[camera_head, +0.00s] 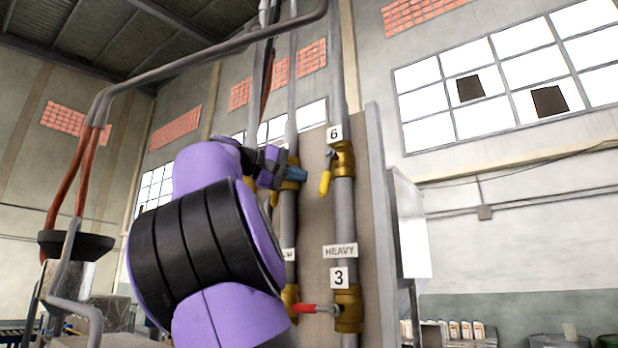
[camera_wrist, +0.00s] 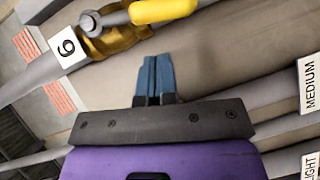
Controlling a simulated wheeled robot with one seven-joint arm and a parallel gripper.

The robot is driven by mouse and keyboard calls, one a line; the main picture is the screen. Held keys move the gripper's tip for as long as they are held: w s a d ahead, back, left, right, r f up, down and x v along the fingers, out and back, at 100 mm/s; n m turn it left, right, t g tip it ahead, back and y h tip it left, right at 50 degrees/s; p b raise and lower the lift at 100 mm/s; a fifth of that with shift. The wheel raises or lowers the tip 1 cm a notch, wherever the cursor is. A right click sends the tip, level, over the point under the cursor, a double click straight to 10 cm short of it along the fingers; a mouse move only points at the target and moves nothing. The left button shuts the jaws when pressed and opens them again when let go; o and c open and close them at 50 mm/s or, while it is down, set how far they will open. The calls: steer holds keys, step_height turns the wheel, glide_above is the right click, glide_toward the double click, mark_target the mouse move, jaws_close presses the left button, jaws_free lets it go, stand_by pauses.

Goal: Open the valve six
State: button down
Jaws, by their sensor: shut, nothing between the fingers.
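Valve six is a brass valve (camera_head: 343,160) on a vertical pipe, below a white label "6" (camera_head: 335,133). Its yellow handle (camera_head: 325,183) hangs downward, roughly along the pipe. My gripper (camera_head: 303,174) is left of the handle in the head view. Its blue fingertips (camera_wrist: 156,58) are together and empty, apart from the handle, pointing toward the valve in the wrist view.
Below on the same pipe is valve three (camera_head: 348,308), with a red handle (camera_head: 312,308) pointing left. A "HEAVY" label (camera_head: 340,251) sits between them. A neighbouring pipe (camera_head: 289,222) with brass valves runs close behind my gripper. A backing panel (camera_head: 314,235) stands behind the pipes.

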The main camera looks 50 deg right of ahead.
steer(key=shift+s+d+f, duration=0.2)
steer(key=shift+s+d, duration=0.05)
steer(key=shift+s, duration=0.45)
steer(key=shift+s+d+f, duration=0.15)
steer(key=shift+s+d, duration=0.05)
steer(key=shift+s, duration=0.45)
steer(key=shift+f, duration=0.1)
steer(key=shift+s+d+f+n+g+h, duration=0.1)
steer(key=shift+s+f+n+g+h, duration=0.15)
steer(key=shift+s+n+h, duration=0.3)
steer(key=shift+s+d+f+n+g+h, duration=0.1)
steer(key=shift+s+f+n+g+h, duration=0.2)
steer(key=shift+n, duration=0.45)
steer(key=shift+a+r, duration=0.1)
steer(key=shift+a, duration=0.05)
steer(key=v, duration=1)
steer(key=shift+a, duration=0.3)
